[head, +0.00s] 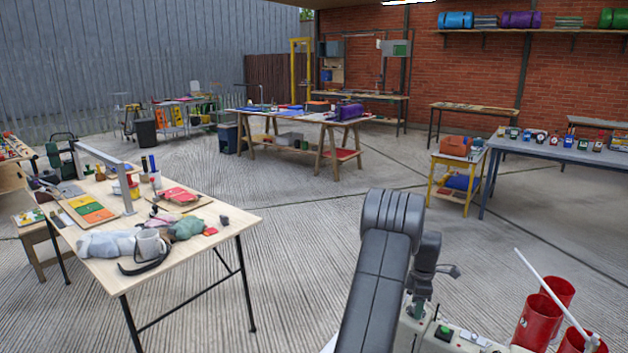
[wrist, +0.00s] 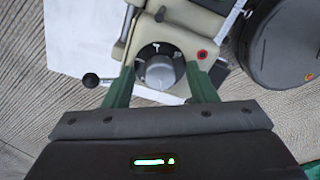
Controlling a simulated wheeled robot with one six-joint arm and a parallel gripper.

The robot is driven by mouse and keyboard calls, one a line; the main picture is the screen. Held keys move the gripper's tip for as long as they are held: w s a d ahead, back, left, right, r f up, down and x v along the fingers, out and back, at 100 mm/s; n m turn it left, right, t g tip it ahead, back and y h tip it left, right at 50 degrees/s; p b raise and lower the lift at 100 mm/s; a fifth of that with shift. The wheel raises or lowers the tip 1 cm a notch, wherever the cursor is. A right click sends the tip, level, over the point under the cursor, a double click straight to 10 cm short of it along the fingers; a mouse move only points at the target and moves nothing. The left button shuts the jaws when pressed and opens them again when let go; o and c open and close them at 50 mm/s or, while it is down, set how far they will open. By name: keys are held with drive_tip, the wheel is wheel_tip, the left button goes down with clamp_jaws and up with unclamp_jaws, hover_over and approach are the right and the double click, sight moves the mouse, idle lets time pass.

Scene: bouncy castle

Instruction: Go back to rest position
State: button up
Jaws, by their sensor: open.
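My gripper (wrist: 160,72) shows in the wrist view with its two green fingers spread apart and nothing clearly held between them. A beige machine (wrist: 205,22) lies just beyond the fingers. Its round grey dial (wrist: 160,68) appears between the fingers; I cannot tell whether they touch it. A lever with a black ball knob (wrist: 91,80) sticks out to the left. In the head view my arm reaches down over the pale machine (head: 465,343) at the bottom right, and my gripper is mostly hidden behind the arm there.
Red cups (head: 541,318) stand right of the machine. A cluttered wooden table (head: 215,215) is at left, with trestle tables (head: 300,113) behind. A blue-grey table (head: 560,154) and yellow stand (head: 458,157) are at right. Open concrete floor (head: 310,235) lies between.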

drive_tip(key=m, duration=0.8)
drive_tip(key=shift+m, duration=0.3)
drive_tip(key=m, duration=0.4)
drive_tip(key=shift+m+p, duration=0.3)
drive_tip(key=shift+m, duration=2.4)
